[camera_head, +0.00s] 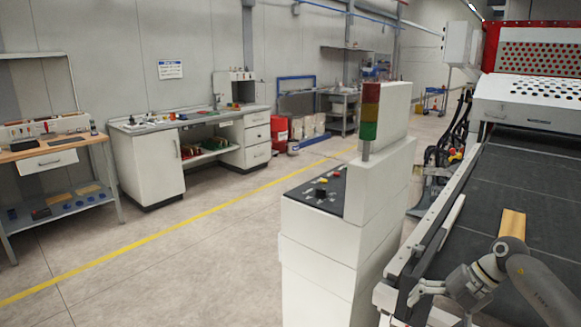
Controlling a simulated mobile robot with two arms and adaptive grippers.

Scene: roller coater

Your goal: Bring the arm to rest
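My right arm comes in from the lower right corner, over the near end of the machine's conveyor (485,205). Its gripper (416,293) points left and hangs near the conveyor's left edge. I see nothing between its fingers, but they are too small and side-on to tell if they are apart. My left arm and gripper are not in view.
A wooden board (513,223) lies on the conveyor just behind my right arm. A white control cabinet (335,235) with buttons and a signal light (370,112) stands left of the conveyor. Workbenches (150,165) line the wall. The floor (180,245) between is clear.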

